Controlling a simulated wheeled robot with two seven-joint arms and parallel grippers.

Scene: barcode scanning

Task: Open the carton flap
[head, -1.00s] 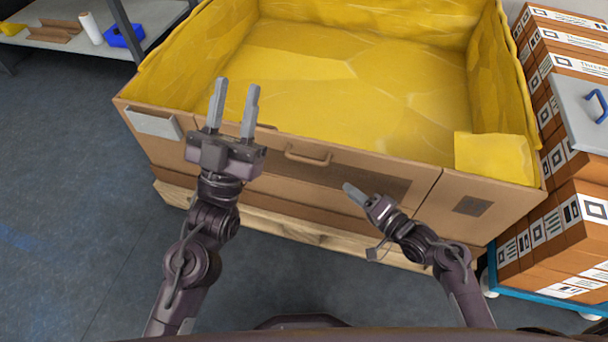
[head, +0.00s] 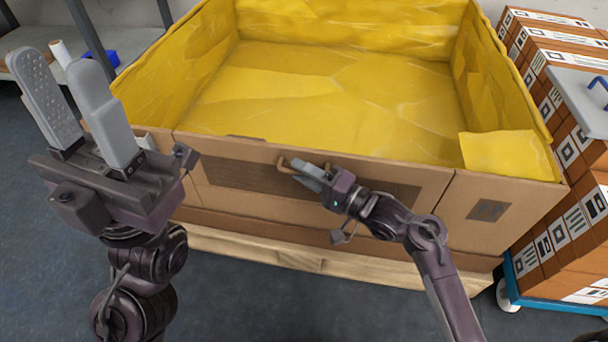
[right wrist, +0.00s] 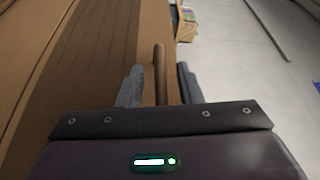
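The large brown carton (head: 473,207) is lined with yellow sheeting and its front wall faces me. The flap (head: 240,172) in that wall stands upright, level with the wall. A brown handle (head: 284,161) sits near the flap's top edge and also shows in the right wrist view (right wrist: 159,72). My right gripper (head: 304,172) is at the handle. In the right wrist view its open fingers (right wrist: 158,84) stand either side of the handle, with gaps visible. My left gripper (head: 52,65) is raised at the left, open and empty, close to the head camera.
The carton stands on a wooden pallet (head: 300,259). Stacked brown boxes (head: 574,232) with labels stand on a blue cart (head: 548,297) at the right. A grey lidded surface (head: 580,100) lies on them. A shelf with a blue bin (head: 103,58) is behind at the left.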

